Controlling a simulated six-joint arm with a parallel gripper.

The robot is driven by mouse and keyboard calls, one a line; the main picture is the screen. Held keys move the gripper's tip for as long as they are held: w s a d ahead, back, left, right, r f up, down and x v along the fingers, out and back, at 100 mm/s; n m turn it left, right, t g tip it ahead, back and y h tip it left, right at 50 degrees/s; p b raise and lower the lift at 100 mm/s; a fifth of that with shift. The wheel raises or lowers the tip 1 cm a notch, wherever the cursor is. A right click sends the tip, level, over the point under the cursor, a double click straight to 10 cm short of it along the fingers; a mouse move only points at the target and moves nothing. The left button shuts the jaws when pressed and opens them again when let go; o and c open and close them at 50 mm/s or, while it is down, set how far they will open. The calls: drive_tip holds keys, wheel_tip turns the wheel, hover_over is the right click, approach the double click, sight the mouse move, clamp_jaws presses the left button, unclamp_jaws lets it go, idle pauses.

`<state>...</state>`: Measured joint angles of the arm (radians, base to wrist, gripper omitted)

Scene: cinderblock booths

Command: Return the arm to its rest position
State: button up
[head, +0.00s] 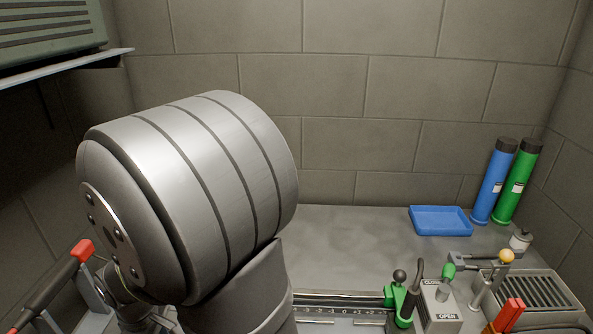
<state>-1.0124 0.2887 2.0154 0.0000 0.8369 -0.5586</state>
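My arm (190,195) fills the left and middle of the head view, with a large grey metal joint close to the camera. A lower link runs down to the bottom edge. My gripper is not visible; it is either hidden behind the arm or outside the frame. I cannot tell whether it is holding anything.
A blue tray (440,221), a blue cylinder (493,182) and a green cylinder (518,182) stand at the back right. A switch box (440,305), a green-clamped scale rail and a grate (540,290) are front right. A red-tipped lever (82,250) is left; a shelf (70,67) overhangs upper left.

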wheel_tip(320, 180, up, 8)
wheel_tip(320, 180, down, 12)
drive_tip(key=shift+r, duration=0.25)
drive_tip(key=shift+a+r, duration=0.1)
drive_tip(key=shift+r, duration=0.15)
drive_tip(key=r, duration=0.4)
drive_tip(key=shift+w+d, duration=0.15)
drive_tip(key=shift+d, duration=0.2)
drive_tip(key=w+d+r, duration=0.5)
drive_tip(key=d+r, duration=0.2)
drive_tip(key=d, duration=0.3)
drive_tip(key=w+a+f, duration=0.3)
drive_tip(key=w+a, duration=0.5)
drive_tip(key=w, duration=0.2)
drive_tip(key=shift+w+a+f+n, duration=0.15)
drive_tip(key=shift+w+f+n, duration=0.15)
drive_tip(key=shift+w+f, duration=0.1)
